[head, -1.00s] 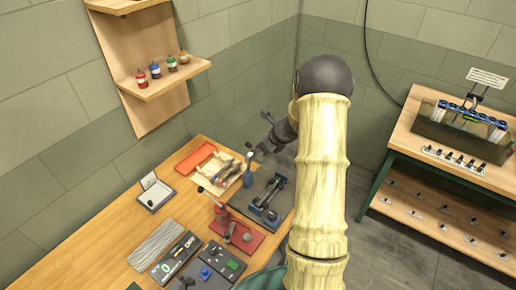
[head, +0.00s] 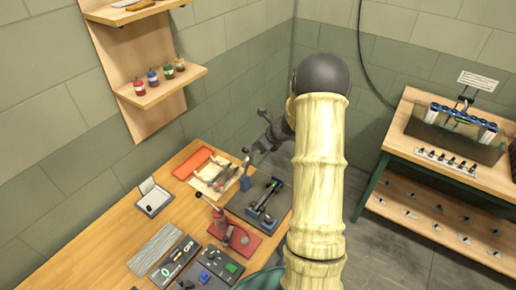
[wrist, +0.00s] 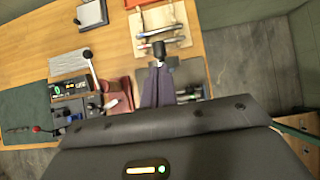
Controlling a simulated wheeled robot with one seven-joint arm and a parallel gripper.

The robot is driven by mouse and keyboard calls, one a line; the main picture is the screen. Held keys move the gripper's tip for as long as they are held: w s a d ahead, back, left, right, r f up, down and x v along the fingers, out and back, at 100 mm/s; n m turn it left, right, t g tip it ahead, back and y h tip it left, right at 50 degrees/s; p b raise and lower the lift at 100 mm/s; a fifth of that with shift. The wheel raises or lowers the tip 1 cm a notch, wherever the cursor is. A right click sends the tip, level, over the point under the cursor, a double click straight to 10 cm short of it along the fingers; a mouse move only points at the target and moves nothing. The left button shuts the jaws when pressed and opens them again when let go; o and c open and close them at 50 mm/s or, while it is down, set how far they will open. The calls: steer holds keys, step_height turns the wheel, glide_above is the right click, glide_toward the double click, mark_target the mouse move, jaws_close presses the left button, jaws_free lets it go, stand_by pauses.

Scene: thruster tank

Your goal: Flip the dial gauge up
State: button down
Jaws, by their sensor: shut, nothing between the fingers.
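A small blue post with a slim grey upright part (head: 246,180), which may be the dial gauge, stands at the back edge of the dark fixture plate. Its dial face cannot be made out. In the wrist view a dark round knob-like end (wrist: 158,49) lies just beyond my fingertips; it seems to belong to this same part. My gripper (head: 250,151) is shut and empty, close above the blue post. In the wrist view my gripper (wrist: 158,72) points toward the knob; I cannot tell whether they touch. My arm hides part of the bench's right side.
The dark fixture plate (head: 240,207) bears a long blue-ended device (head: 266,200). A red-based press (head: 220,218) stands in front. A wooden tray (head: 210,185) with parts and an orange tray (head: 193,163) lie behind left. The bench's left side has bare wood.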

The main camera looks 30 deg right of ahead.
steer(key=p+v, duration=0.3)
steer(key=v, duration=0.3)
steer(key=shift+d+r, duration=0.2)
steer(key=shift+d, duration=0.05)
steer(key=shift+s, duration=0.1)
steer(key=s+a+f+n+g+h+b, duration=0.1)
steer(key=s+a+n+b, duration=0.5)
steer(key=n, duration=0.9)
steer(key=s+a+f+n+g+h+b, duration=0.2)
steer(key=s+a+n+b, duration=0.5)
steer(key=s+a+n, duration=0.6)
steer(key=s+f+n+g, duration=0.1)
steer(key=s+n, duration=0.1)
steer(key=s, duration=0.1)
steer(key=shift+s+f+h, duration=0.3)
steer(key=shift+s+f, duration=0.05)
